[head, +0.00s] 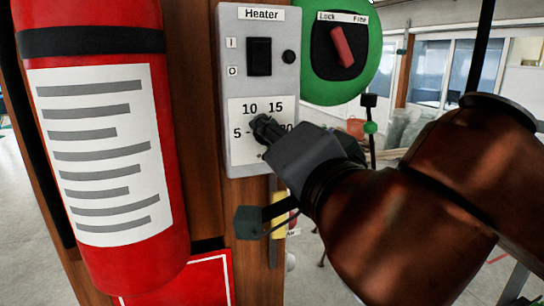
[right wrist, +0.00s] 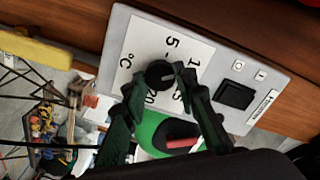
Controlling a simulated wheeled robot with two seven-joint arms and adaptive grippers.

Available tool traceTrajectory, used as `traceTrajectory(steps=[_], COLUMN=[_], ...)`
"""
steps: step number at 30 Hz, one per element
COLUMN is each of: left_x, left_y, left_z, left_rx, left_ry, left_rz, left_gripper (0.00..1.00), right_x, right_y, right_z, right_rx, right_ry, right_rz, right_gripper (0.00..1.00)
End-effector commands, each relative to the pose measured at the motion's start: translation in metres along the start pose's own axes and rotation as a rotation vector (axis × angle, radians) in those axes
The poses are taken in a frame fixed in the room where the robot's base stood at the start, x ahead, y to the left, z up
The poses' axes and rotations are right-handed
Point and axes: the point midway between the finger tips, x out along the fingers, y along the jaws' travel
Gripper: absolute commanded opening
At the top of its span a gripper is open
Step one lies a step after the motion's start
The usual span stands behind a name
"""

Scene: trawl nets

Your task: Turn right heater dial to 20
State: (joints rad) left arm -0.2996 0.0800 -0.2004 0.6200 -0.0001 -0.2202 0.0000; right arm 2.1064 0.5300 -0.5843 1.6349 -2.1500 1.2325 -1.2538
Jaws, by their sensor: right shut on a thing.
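The grey heater panel (head: 226,100) is mounted on a wooden post. Its white scale plate (head: 240,108) shows 5, 10, 15 and a partly covered 20. My right gripper (head: 266,130) comes in from the right and reaches the dial, which it largely hides in the head view. In the right wrist view the round black dial (right wrist: 158,74) shows between the fingers of the right gripper (right wrist: 160,84), which is shut on it. I cannot tell where the dial's pointer stands. My left gripper is not in view.
A red fire extinguisher (head: 100,130) hangs left of the panel. A green disc with a red Lock/Free lever (head: 343,46) is close on the right.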

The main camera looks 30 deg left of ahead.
Motion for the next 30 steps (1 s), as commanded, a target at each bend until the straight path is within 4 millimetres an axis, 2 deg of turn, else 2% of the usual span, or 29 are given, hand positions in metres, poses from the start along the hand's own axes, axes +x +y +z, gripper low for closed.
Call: traceTrajectory(steps=[1,9,30], left_x=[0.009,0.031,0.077], left_y=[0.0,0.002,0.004], left_z=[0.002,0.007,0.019], left_rx=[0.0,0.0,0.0], left_ry=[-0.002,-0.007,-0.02], left_rz=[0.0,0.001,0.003], left_gripper=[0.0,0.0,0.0], right_x=[0.0,0.0,0.0], right_y=[0.003,0.003,0.002], right_z=[0.002,0.001,0.001], right_rx=[0.043,0.299,0.965], right_ry=[0.002,0.002,0.0], right_rz=[0.0,-0.001,-0.001], right_gripper=[0.02,0.02,0.02])
